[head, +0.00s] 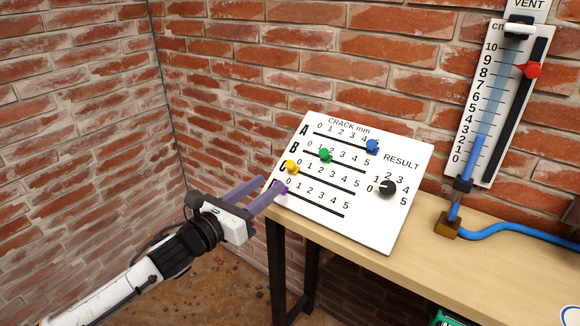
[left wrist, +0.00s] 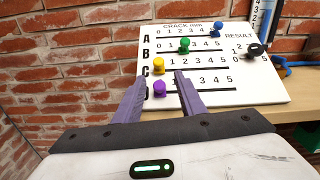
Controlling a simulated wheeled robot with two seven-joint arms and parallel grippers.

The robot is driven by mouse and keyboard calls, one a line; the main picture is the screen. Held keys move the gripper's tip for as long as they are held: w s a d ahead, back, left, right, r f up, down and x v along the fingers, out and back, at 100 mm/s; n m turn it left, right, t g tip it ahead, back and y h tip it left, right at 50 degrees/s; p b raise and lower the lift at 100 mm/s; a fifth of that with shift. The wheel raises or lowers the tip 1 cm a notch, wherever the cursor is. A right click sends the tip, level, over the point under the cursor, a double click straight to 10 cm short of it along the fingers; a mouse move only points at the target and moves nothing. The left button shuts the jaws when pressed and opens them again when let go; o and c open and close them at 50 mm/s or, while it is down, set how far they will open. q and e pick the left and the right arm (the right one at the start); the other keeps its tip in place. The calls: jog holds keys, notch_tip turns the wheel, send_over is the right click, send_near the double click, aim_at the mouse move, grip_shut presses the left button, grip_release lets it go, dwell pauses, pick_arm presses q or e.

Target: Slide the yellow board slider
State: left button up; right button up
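The white board (head: 385,236) stands tilted on the table, with lettered slots and numbered scales. The yellow slider (head: 291,167) is at the left end of row C, near 0; it also shows in the left wrist view (left wrist: 158,66). My left gripper (head: 272,183) has purple fingers, spread apart and empty, just left of the board's lower left part. In the left wrist view, the yellow slider appears beyond the gap between the fingertips, and the purple slider (left wrist: 159,89) shows within that gap. In the head view a fingertip and the purple slider are hard to tell apart.
The green slider (head: 325,155) in row B and the blue slider (head: 372,147) in row A are further right. A black RESULT knob (head: 387,188) is on the board's right side. A wall gauge (head: 498,110) with a red slider and blue hose is beyond the table (head: 450,257).

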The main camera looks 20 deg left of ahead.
aim_at(290, 164)
pick_arm(q)
jog(key=shift+m, duration=0.6)
jog(key=x, duration=0.7)
jog(key=r+x, duration=0.1)
jog(key=x, duration=0.2)
jog(key=shift+w+p, duration=0.35)
jog(key=shift+p, duration=0.05)
grip_shut()
jog(key=shift+d, duration=0.1)
